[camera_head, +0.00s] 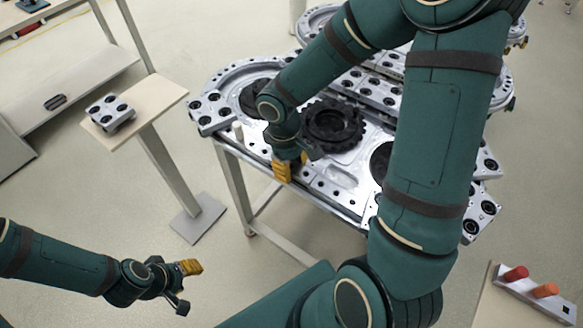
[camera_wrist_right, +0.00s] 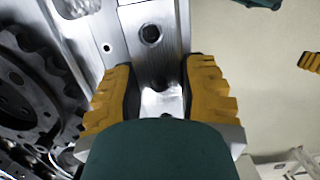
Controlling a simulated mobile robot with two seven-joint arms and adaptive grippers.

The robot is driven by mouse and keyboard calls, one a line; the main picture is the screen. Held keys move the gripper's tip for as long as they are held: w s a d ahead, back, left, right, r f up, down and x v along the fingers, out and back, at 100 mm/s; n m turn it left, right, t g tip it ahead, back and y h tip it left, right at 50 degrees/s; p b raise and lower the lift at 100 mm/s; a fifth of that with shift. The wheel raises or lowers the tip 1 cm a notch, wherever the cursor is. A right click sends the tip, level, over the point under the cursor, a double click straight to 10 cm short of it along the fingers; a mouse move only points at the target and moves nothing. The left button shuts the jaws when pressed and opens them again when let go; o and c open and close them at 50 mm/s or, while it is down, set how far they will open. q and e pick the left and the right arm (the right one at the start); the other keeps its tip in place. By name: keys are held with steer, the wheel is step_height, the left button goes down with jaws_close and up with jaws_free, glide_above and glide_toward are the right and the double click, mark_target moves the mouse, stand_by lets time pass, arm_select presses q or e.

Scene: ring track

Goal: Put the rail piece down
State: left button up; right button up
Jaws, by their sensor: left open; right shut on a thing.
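My right gripper (camera_head: 288,170) is at the near edge of the ring track (camera_head: 345,188), with its yellow fingers pointing down. In the right wrist view, the yellow fingers of my right gripper (camera_wrist_right: 163,100) are shut on a silver metal rail piece (camera_wrist_right: 160,98). The piece lies in line with a silver rail strip with a round hole; I cannot tell whether they touch. In the head view the gripper hides most of the piece. My left gripper (camera_head: 182,285) is open and empty over the floor, lower left, away from the track.
A dark toothed gear (camera_head: 334,125) sits on the track beside my right gripper. A small stand (camera_head: 160,92) at left holds a metal block with black rounds (camera_head: 110,112). A holder with red and orange cylinders (camera_head: 530,283) is at lower right.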

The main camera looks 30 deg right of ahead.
steer(key=shift+f, duration=0.15)
steer(key=shift+f, duration=0.2)
steer(key=o, duration=1.2)
steer(key=shift+c, duration=0.2)
steer(key=shift+r, duration=0.1)
steer(key=shift+r, duration=0.25)
step_height(320, 180, up, 12)
steer(key=w+p, duration=0.1)
steer(key=p, duration=0.2)
steer(key=shift+w+a+f, duration=0.25)
steer(key=shift+w+a, duration=0.05)
steer(key=shift+a, duration=0.05)
